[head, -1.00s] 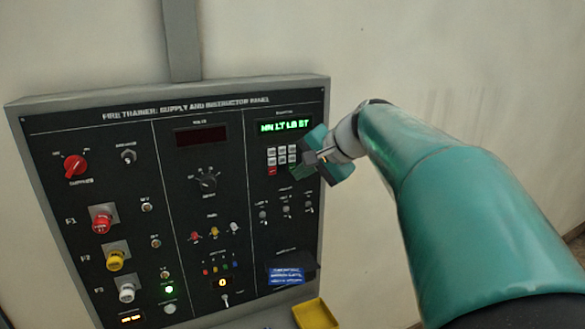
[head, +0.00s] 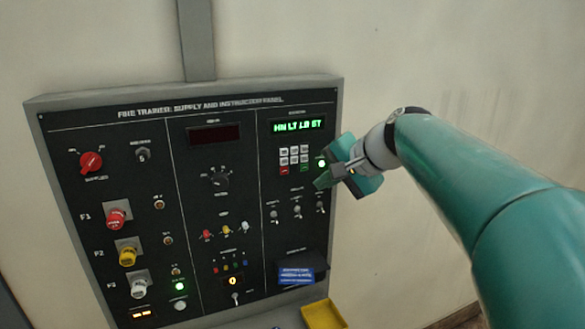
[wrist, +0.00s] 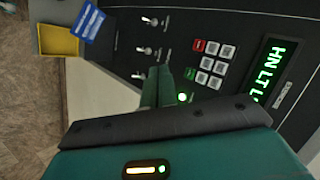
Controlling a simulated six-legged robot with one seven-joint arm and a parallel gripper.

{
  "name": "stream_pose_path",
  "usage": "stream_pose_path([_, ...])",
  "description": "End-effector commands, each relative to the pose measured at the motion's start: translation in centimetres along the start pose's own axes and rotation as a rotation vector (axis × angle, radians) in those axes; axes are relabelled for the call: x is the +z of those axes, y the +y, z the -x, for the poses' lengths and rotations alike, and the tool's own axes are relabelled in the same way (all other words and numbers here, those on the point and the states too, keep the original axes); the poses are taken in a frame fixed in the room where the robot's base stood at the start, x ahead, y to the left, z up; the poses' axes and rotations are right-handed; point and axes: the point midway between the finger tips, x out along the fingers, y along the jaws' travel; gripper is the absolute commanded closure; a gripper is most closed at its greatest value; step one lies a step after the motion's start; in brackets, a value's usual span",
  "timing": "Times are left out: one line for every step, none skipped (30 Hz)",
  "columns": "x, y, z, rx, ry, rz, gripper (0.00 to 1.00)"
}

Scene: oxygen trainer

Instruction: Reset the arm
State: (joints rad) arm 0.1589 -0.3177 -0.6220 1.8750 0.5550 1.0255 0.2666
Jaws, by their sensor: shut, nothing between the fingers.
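My gripper (head: 322,172) is at the right edge of the black fire trainer panel (head: 110,180), beside the keypad and a lit green lamp (head: 322,163). Its fingers are shut with nothing between them; the wrist view shows the closed green fingers (wrist: 158,88) near that lamp. My teal arm reaches in from the lower right. The keypad (head: 294,157) is uncovered in the head view and also shows in the wrist view (wrist: 212,63). The green display (head: 298,126) above it is lit. I cannot tell whether the fingers touch the panel.
Toggle switches (head: 297,210) sit below the keypad. A holder with a blue card (head: 296,275) projects from the panel's lower right, above a yellow tray (head: 324,315). Knobs and coloured buttons cover the left side. Bare wall (head: 420,60) lies right of the panel.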

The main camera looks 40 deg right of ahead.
Motion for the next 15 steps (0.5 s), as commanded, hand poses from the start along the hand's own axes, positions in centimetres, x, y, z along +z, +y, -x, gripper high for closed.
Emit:
stream_pose_path([0.0, -0.01, -0.01, 0.0, 0.0, 0.0, 1.0])
stream_pose_path([0.0, -0.01, -0.01, 0.0, 0.0, 0.0, 1.0])
stream_pose_path([0.0, -0.01, -0.01, 0.0, 0.0, 0.0, 1.0])
stream_pose_path([0.0, -0.01, -0.01, 0.0, 0.0, 0.0, 1.0])
stream_pose_path([0.0, -0.02, -0.01, 0.0, 0.0, 0.0, 1.0])
stream_pose_path([0.0, -0.01, -0.01, 0.0, 0.0, 0.0, 1.0])
stream_pose_path([0.0, -0.02, -0.01, 0.0, 0.0, 0.0, 1.0])
stream_pose_path([0.0, -0.02, -0.01, 0.0, 0.0, 0.0, 1.0])
stream_pose_path([0.0, -0.02, -0.01, 0.0, 0.0, 0.0, 1.0])
stream_pose_path([0.0, -0.02, -0.01, 0.0, 0.0, 0.0, 1.0])
stream_pose_path([0.0, -0.02, -0.01, 0.0, 0.0, 0.0, 1.0])
stream_pose_path([0.0, -0.02, -0.01, 0.0, 0.0, 0.0, 1.0])
stream_pose_path([0.01, -0.02, -0.01, 0.0, 0.0, 0.001, 1.0])
stream_pose_path([0.1, -0.03, -0.05, 0.0, -0.002, 0.003, 1.0])
stream_pose_path([0.42, -0.05, -0.18, 0.002, -0.006, 0.011, 1.0])
